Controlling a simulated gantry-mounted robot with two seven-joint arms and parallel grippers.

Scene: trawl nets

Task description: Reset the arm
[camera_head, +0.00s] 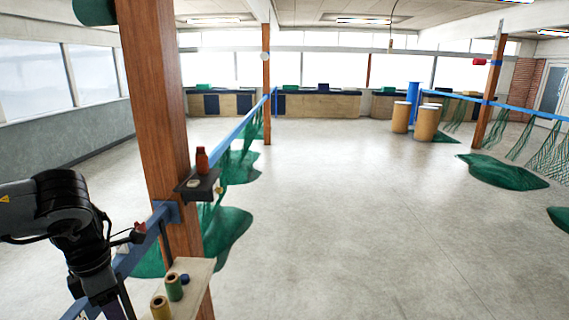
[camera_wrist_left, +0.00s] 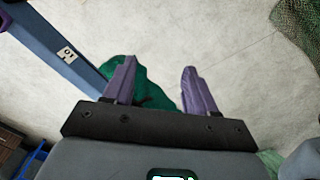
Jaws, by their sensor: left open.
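My left arm comes in from the left edge in the head view and bends down beside the near wooden post. My left gripper (camera_wrist_left: 158,72) shows two purple fingers spread apart with nothing between them in the left wrist view. It points down over the grey floor and a green net heap (camera_wrist_left: 140,85). In the head view the gripper is mostly cut off by the bottom edge. My right arm and gripper are in neither view.
The near wooden post (camera_head: 160,110) stands close to my left arm. A blue rail (camera_head: 140,250) runs past it. A small shelf (camera_head: 198,188) holds a red bottle (camera_head: 202,161). A lower ledge (camera_head: 194,296) holds twine spools (camera_head: 174,287). The middle floor is clear.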

